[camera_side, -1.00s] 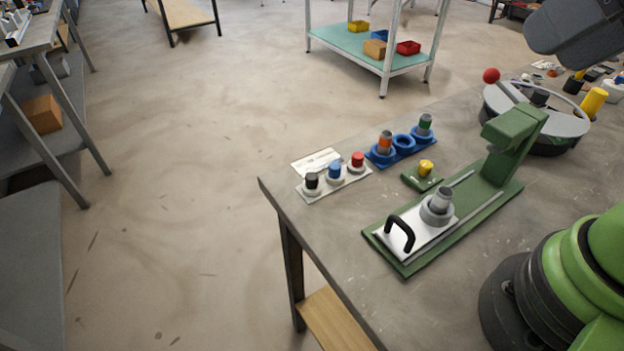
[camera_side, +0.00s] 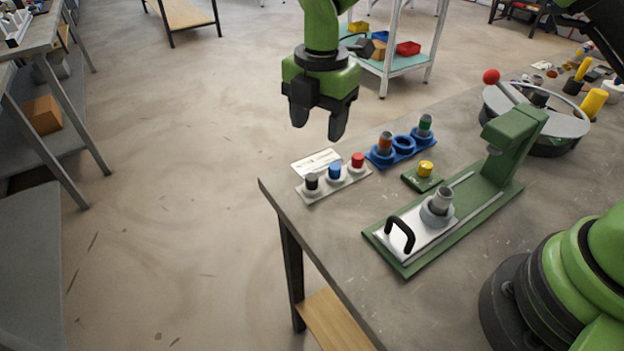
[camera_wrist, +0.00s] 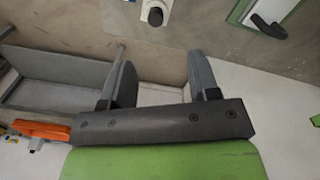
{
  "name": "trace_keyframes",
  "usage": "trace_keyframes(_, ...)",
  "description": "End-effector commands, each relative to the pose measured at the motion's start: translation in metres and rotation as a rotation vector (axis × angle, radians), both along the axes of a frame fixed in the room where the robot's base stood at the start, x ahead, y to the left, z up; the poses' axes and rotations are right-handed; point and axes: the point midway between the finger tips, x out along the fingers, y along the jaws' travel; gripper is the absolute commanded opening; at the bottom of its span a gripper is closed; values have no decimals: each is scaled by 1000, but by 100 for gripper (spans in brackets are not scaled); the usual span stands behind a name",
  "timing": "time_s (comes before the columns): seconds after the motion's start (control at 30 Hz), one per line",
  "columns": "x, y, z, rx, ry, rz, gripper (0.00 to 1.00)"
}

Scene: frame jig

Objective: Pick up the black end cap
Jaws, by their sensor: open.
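The black end cap (camera_side: 311,180) stands on a white seat at the left end of a small pale holder (camera_side: 335,182) near the table's left corner. A blue cap (camera_side: 335,171) and a red cap (camera_side: 358,160) stand in the same row. My gripper (camera_side: 318,130) is open and empty, pointing down, above and apart from the holder in the side view. In the wrist view my fingers (camera_wrist: 160,75) are spread with nothing between them. A dark round top on a white seat, apparently the black cap (camera_wrist: 155,14), shows at the upper edge, beyond the fingers.
A white card (camera_side: 316,162) lies behind the holder. A blue rack (camera_side: 403,145) with orange and green-topped parts stands to its right. A green press (camera_side: 512,140) with a black-handled sliding plate (camera_side: 390,240) and a yellow button (camera_side: 425,168) stand further right. The table's left edge is close by.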

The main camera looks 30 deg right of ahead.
Motion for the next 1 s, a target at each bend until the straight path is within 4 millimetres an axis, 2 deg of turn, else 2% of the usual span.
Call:
trace_keyframes(0.17,2,5,-25,-15,20,92,55)
trace_keyframes(0.33,2,5,-51,-15,22,92,55)
trace_keyframes(0.57,3,5,-70,-14,19,91,55)
trace_keyframes(0.8,7,8,-106,-14,21,89,55)
trace_keyframes(1.0,7,8,-115,-13,17,89,55)
